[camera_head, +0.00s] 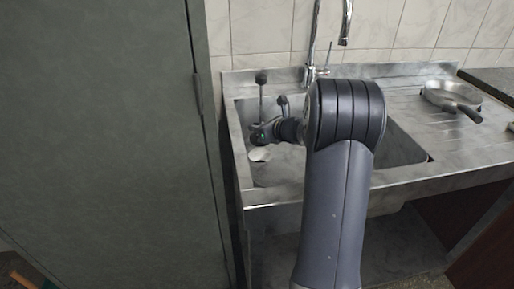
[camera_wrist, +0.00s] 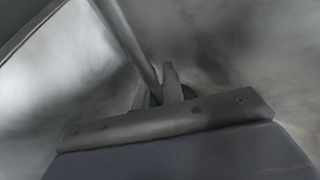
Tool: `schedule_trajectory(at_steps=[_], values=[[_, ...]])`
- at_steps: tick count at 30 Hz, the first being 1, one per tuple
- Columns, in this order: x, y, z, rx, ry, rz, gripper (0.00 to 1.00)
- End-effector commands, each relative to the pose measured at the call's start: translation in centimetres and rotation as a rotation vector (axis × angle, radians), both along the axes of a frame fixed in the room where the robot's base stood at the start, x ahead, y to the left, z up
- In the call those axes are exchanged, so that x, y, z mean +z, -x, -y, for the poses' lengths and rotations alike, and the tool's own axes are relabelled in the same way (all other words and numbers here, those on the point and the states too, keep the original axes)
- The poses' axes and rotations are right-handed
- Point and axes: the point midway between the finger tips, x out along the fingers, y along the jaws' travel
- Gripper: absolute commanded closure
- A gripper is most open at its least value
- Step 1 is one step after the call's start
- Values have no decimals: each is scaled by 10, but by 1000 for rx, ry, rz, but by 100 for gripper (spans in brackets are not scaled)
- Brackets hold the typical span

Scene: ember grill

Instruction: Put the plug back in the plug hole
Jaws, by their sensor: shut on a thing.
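My gripper (camera_head: 262,132) is low inside the left part of the metal sink basin (camera_head: 407,149). It is shut on a thin upright rod with a dark knob at its top, which looks like the plug (camera_head: 261,79). In the wrist view the plug's pale rod (camera_wrist: 128,40) slants down to my gripper (camera_wrist: 168,84), with a dark rounded part at the fingers. The rod's lower end is hidden. I cannot make out the plug hole in either view; my arm covers much of the basin.
A pale cup-like metal thing (camera_head: 259,155) shows just below my gripper. The tap (camera_head: 314,45) rises behind the basin. A pan (camera_head: 452,96) lies on the drainboard at right. A tall grey cabinet (camera_head: 110,130) stands close at left.

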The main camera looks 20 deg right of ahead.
Motion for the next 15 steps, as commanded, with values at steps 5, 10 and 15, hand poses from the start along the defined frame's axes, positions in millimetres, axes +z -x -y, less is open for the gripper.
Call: schedule_trajectory(at_steps=[5, 10, 15], values=[[-21, 0, 0, 0, 0, 1, 100], [-35, 0, 0, 0, -1, 1, 100], [-60, 0, 0, 0, -1, 0, 100]])
